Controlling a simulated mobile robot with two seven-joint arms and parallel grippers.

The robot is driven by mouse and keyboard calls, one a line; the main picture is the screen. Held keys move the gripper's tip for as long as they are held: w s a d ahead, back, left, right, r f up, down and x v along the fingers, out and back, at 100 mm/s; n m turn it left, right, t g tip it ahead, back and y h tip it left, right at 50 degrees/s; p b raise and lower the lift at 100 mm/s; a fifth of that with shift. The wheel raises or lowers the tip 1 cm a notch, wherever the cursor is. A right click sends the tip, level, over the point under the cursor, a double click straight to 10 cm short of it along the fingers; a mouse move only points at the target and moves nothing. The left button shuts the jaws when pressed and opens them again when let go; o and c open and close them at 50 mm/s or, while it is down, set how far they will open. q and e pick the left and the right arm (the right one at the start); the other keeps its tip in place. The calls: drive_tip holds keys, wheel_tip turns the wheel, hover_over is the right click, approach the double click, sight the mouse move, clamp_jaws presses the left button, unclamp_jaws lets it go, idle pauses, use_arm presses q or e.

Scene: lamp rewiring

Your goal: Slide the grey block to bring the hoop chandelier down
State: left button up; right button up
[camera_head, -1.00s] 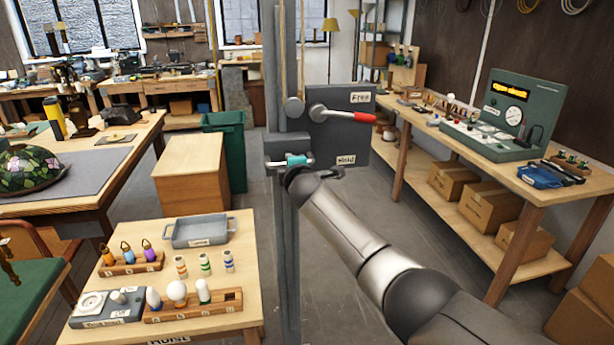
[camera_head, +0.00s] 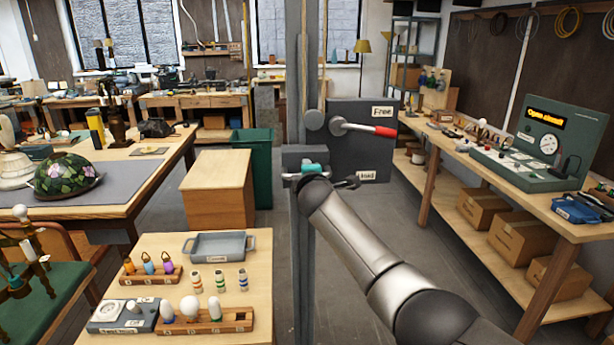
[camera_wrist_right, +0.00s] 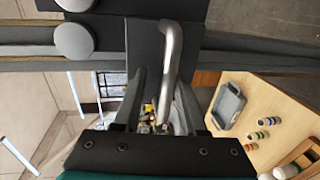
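The grey block (camera_head: 296,158) sits on a tall grey post in the middle of the head view. A pale metal bar handle stands out from its front; the bar (camera_wrist_right: 172,62) shows large in the right wrist view. My right gripper (camera_wrist_right: 160,112) is at the block, its dark fingers apart, with the bar's near end showing between them. A gap shows beside the bar; I cannot tell whether a finger touches it. In the head view my wrist hides most of this gripper. The hoop chandelier is not in view. My left gripper is not in view.
A small table (camera_head: 255,265) with a tray and bulbs is at the lower left. A bench (camera_head: 470,160) runs along the right.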

drive_tip(key=shift+o, duration=0.5)
drive_tip(key=shift+f, duration=0.1)
drive_tip(key=shift+s, duration=0.1)
drive_tip(key=s+r, duration=0.3)
drive_tip(key=s, duration=1.1)
drive_tip(key=shift+s+d, duration=0.25)
drive_tip(key=shift+s, duration=0.15)
